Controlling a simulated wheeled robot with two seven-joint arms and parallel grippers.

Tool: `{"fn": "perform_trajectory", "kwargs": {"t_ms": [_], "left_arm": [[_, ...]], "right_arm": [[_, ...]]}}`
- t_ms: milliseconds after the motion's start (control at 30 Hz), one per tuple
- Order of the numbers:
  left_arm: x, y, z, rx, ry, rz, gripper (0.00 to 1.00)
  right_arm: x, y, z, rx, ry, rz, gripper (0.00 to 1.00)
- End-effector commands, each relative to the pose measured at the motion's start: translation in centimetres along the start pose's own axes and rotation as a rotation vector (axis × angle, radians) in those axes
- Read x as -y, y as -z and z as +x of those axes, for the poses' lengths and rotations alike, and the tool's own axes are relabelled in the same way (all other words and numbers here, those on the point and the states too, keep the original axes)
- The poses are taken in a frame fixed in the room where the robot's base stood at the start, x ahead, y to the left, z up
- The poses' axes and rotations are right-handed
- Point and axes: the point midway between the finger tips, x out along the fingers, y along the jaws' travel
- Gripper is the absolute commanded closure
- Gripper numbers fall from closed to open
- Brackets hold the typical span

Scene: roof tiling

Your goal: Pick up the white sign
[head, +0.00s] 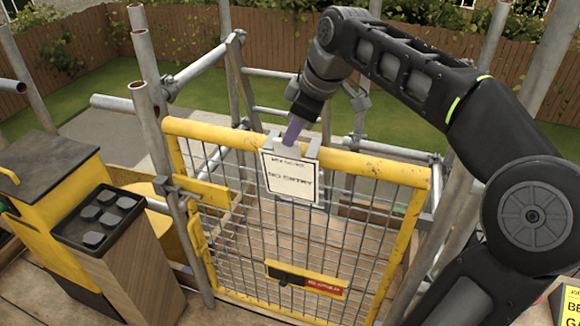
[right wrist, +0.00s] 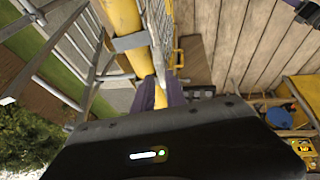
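The white sign (head: 290,178), lettered "NO ENTRY", hangs by grey hooks from the top rail of the yellow mesh gate (head: 385,168). My right gripper (head: 291,137) reaches down to the sign's top edge, between the hooks. In the right wrist view its two purple fingers (right wrist: 162,94) stand apart on either side of the rail line, with a narrow gap between them. Whether they touch the sign is hidden. A dark part with purple on it, likely my left gripper (right wrist: 305,12), shows at the top right corner there, mostly cut off.
Grey scaffold tubes (head: 165,160) stand around the gate. A yellow and black machine (head: 50,210) and a wooden box with a dark top tray (head: 100,220) stand at the left. A red label (head: 325,286) sits low on the gate. Wooden planks (right wrist: 215,45) lie below.

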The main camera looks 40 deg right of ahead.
Motion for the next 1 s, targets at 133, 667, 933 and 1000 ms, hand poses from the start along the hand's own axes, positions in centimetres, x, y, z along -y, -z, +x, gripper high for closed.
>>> {"fn": "perform_trajectory", "kwargs": {"t_ms": [133,667,933,1000], "left_arm": [[0.0,0.0,0.0,0.0,0.0,0.0,0.64],[-0.3,0.0,-0.8,0.001,0.001,-0.001,0.64],[-0.3,0.0,-0.8,0.001,0.001,0.0,0.64],[-0.3,0.0,-0.8,0.001,0.001,0.0,0.64]], "right_arm": [[0.0,0.0,0.1,0.0,0.0,0.001,0.84],[0.2,-0.3,5.2,0.0,0.001,0.001,0.84],[0.2,-0.3,5.2,0.0,0.0,0.001,0.84],[0.2,-0.3,5.2,0.0,0.0,0.001,0.84]]}}
